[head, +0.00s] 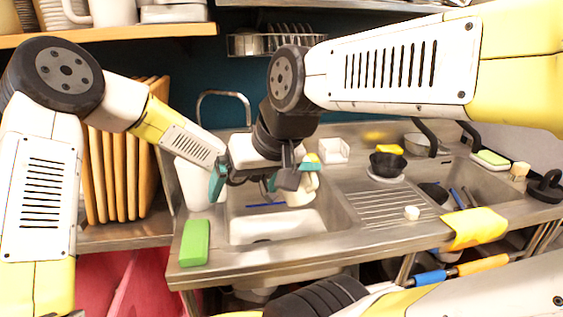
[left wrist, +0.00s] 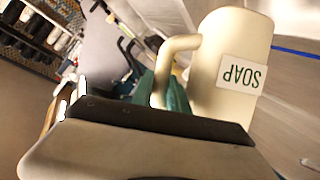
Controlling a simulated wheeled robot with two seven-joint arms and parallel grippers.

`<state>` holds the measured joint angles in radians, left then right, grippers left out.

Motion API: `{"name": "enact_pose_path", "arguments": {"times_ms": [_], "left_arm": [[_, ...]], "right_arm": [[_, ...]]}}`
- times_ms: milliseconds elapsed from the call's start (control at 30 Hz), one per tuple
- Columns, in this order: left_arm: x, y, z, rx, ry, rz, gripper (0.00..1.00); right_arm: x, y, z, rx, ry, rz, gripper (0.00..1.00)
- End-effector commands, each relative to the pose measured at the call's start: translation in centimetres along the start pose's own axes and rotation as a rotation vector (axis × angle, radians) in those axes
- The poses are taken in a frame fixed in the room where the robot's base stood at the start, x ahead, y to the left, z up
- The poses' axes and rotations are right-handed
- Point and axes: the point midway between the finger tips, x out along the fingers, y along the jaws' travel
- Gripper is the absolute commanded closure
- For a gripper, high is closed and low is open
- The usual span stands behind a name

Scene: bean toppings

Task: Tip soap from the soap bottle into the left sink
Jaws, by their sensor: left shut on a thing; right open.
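I cannot tell the bottle's exact tilt, and no soap stream shows.
A green sponge (head: 195,242) lies at the counter's front left. The drainboard (head: 385,207) holds a small white block (head: 411,213). A black bowl (head: 387,163) stands behind it.

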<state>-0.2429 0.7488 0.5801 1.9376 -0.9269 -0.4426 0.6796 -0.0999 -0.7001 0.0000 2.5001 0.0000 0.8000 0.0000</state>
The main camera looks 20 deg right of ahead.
Motion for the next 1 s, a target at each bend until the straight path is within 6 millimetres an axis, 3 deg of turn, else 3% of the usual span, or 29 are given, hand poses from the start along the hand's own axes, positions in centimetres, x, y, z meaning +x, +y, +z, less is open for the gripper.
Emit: {"name": "enact_pose_path", "arguments": {"times_ms": [500, 700, 1000], "left_arm": [[-0.23, -0.72, -0.63, -0.551, 0.022, 0.231, 1.0], [-0.26, -0.8, -0.7, -0.661, 0.023, 0.277, 1.0], [-0.29, -0.78, -0.76, -0.687, 0.023, 0.287, 1.0]], "right_arm": [[0.0, 0.0, 0.0, 0.0, 0.0, 0.0, 0.0], [0.0, 0.0, 0.0, 0.0, 0.0, 0.0, 0.0], [0.0, 0.0, 0.0, 0.0, 0.0, 0.0, 0.0]]}}
